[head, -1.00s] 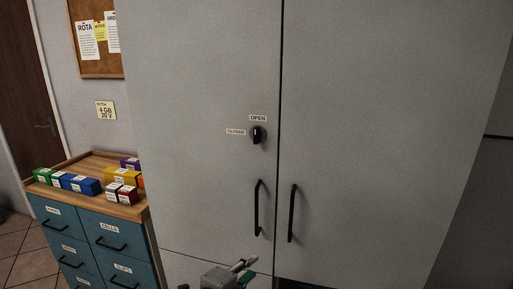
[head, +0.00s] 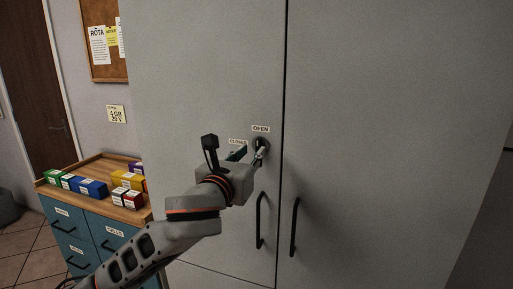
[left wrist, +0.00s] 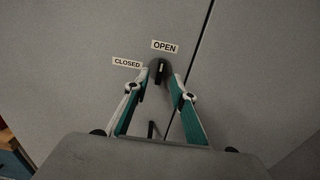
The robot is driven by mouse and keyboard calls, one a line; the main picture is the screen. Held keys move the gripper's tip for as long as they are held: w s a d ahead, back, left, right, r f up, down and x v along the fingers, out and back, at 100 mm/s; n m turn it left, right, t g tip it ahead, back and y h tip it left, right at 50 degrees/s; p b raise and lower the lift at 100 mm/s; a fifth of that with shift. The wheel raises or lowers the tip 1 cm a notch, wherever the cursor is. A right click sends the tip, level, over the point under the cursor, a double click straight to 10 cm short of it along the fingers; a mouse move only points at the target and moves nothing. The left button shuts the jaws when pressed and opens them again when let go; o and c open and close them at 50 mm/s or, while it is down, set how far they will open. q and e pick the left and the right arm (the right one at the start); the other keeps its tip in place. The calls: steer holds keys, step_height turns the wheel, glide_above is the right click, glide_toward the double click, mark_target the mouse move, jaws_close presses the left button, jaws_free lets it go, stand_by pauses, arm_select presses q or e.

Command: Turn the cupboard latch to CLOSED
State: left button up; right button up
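The cupboard latch is a dark round knob (head: 261,142) on the grey left door, just below the OPEN label (head: 261,129) and right of the CLOSED label (head: 238,142). In the left wrist view the knob (left wrist: 160,69) has its raised grip roughly upright, its pale mark toward OPEN. My left gripper (head: 250,154) is at the knob, partly covering it in the head view. In the left wrist view its fingers (left wrist: 159,84) are apart, one on each side of the knob; contact cannot be told. My right gripper is not in view.
Two black door handles (head: 260,220) hang below the latch, either side of the door gap. A teal drawer unit (head: 72,222) stands at left with several coloured boxes (head: 92,188) on its wooden top. A corkboard (head: 104,62) hangs behind.

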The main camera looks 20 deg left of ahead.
mark_target(257, 146)
arm_select(q)
steer(key=shift+w+d, duration=0.15)
steer(key=shift+w, duration=2.15)
jaws_close()
